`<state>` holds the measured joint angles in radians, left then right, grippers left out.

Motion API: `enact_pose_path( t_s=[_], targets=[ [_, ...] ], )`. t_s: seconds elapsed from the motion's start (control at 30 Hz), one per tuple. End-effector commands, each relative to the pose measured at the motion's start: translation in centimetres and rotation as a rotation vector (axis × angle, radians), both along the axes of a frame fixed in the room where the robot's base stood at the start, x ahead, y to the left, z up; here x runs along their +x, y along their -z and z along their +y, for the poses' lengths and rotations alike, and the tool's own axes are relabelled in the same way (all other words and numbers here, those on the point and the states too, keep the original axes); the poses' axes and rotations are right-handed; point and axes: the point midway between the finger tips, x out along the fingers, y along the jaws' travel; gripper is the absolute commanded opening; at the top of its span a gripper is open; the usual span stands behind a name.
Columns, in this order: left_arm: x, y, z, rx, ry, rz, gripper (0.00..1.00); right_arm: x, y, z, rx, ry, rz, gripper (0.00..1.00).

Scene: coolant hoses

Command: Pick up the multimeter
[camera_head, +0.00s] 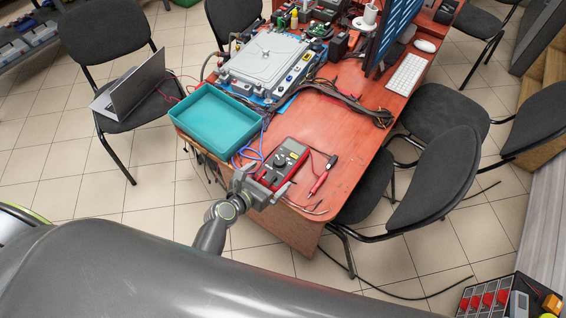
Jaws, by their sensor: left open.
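The multimeter (284,163) is dark with a red edge and a round dial. It lies on the near end of the red-orange table (345,160). A red probe (319,184) and a black probe lie on the table to its right. My left gripper (266,187) is open at the near edge of the table, at the multimeter's near end. The gripper partly covers that end, and I cannot tell whether the fingers touch it. My right gripper is not in view.
A teal tray (179,130) stands left of the multimeter, with blue cable between them. Black hoses (352,105), a grey metal unit (266,60), a monitor and a keyboard (407,75) occupy the table farther back. Chairs stand on both sides; one (437,180) is close at the right.

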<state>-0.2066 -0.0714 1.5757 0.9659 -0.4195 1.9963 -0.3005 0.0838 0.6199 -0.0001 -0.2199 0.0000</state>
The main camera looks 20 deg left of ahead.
Motion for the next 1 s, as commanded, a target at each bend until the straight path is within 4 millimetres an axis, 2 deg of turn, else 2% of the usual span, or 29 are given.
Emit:
enact_pose_path(
  t_s=[0.17, 0.5, 0.83, 1.0],
  targets=[
    [0.9, 0.4, -0.3, 0.000, 0.001, 0.000, 1.00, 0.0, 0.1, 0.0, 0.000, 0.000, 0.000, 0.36],
    [4.6, 2.2, -1.1, 0.001, 0.000, 0.000, 1.00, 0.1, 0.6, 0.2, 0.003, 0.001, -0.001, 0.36],
    [5.0, 2.4, -1.3, 0.001, 0.000, 0.001, 1.00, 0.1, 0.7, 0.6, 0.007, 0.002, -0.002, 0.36],
    [5.0, 2.4, -1.3, 0.001, 0.000, 0.001, 0.78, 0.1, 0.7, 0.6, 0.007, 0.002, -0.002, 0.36]
  ],
)
